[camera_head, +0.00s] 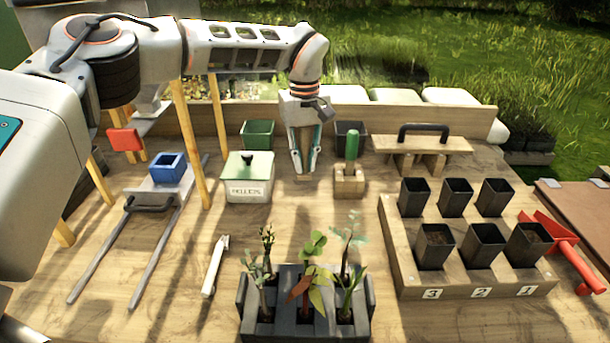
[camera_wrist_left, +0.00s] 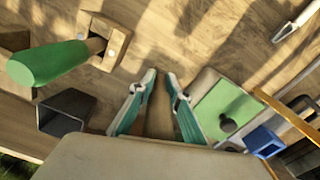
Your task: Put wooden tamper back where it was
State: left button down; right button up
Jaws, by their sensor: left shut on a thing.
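My left gripper (camera_head: 304,165) points down at the back middle of the table, between the white lidded box and the green-handled tool. It is shut on a narrow wooden piece, seemingly the wooden tamper (camera_head: 304,177), whose lower end shows between the fingertips. In the left wrist view, the fingers of the left gripper (camera_wrist_left: 162,84) flank this brown tamper (camera_wrist_left: 160,118). Much of it is hidden by the fingers and hand. I cannot tell whether its lower end touches the table. My right gripper is out of view.
The white box (camera_head: 248,188) stands close left, the green-handled tool (camera_head: 352,147) in its wooden block (camera_head: 349,184) close right. Green (camera_head: 257,133) and black (camera_head: 351,131) pots are behind. A black-handled board (camera_head: 425,145), pot rack (camera_head: 400,258) and seedling tray (camera_head: 304,325) surround clear tabletop.

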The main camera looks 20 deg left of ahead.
aim_at(305, 173)
pick_arm(q)
notch_tip(305, 173, down, 4)
jog(key=shift+f, duration=0.1)
dwell(0.4)
jog(key=c, duration=1.9)
grip_release()
jog(key=shift+f, duration=0.1)
notch_tip(305, 173, up, 12)
jog(key=shift+r+p, duration=0.15)
jog(key=shift+p, duration=0.25)
jog(key=shift+s, duration=0.15)
